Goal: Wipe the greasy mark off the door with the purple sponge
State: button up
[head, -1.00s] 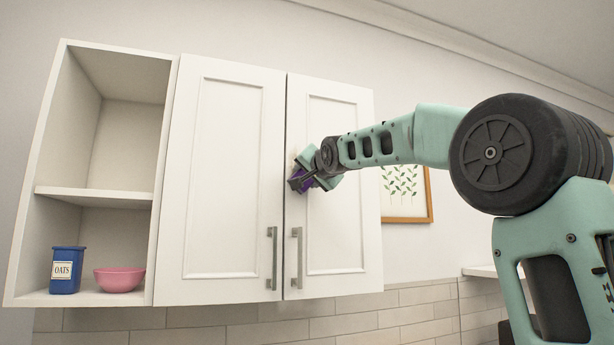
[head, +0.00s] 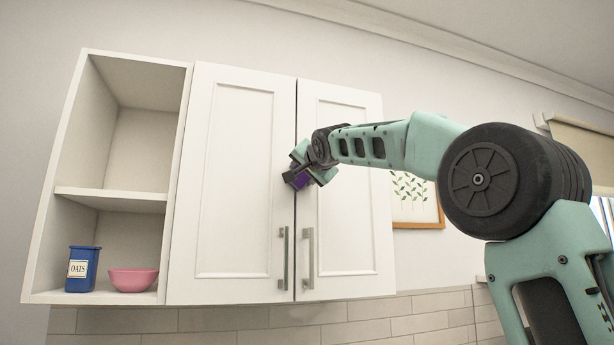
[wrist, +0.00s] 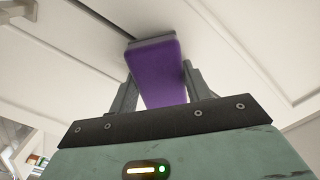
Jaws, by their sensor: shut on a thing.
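The purple sponge (head: 300,181) is held in my gripper (head: 298,177) at the inner edge of the right cabinet door (head: 350,140), by the gap between the two doors. In the wrist view the sponge (wrist: 160,75) sits between the two fingers of my gripper (wrist: 160,92), with its grey far face against or very close to the white door. I cannot tell whether it touches. I see no greasy mark on the door now; the gripper and sponge hide part of the surface.
The left door (head: 240,170) is shut beside it. Bar handles (head: 308,258) stand out below the gripper. An open shelf (head: 110,199) at left holds an oats box (head: 82,270) and a pink bowl (head: 133,280). A framed picture (head: 415,200) hangs at right, behind my arm.

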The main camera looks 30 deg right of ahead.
jog(key=shift+r+p, duration=0.9)
jog(key=shift+r, duration=0.45)
jog(key=shift+c, duration=0.3)
jog(key=shift+s+d+f+p, duration=0.1)
jog(key=shift+s+d+p, duration=0.2)
jog(key=shift+d+p, duration=0.5)
jog(key=shift+s+d+f+p, duration=0.1)
jog(key=shift+s+d+p, duration=0.15)
jog(key=shift+d, duration=0.95)
jog(key=shift+r+p, duration=1.05)
jog(key=shift+r, duration=0.35)
jog(key=shift+w+a+f+b, duration=0.15)
jog(key=shift+a+f+b, duration=0.05)
jog(key=shift+a+b, duration=0.15)
jog(key=shift+w+a+b, duration=0.25)
jog(key=shift+a+b, duration=0.25)
jog(key=shift+a, duration=0.35)
jog(key=shift+w+a+b, duration=0.25)
jog(key=shift+a+b, duration=0.25)
jog(key=shift+a, duration=0.3)
jog(key=shift+s+f, duration=0.1)
jog(key=shift+s, duration=0.05)
jog(key=shift+b+v, duration=1.9)
jog(key=shift+v, duration=1)
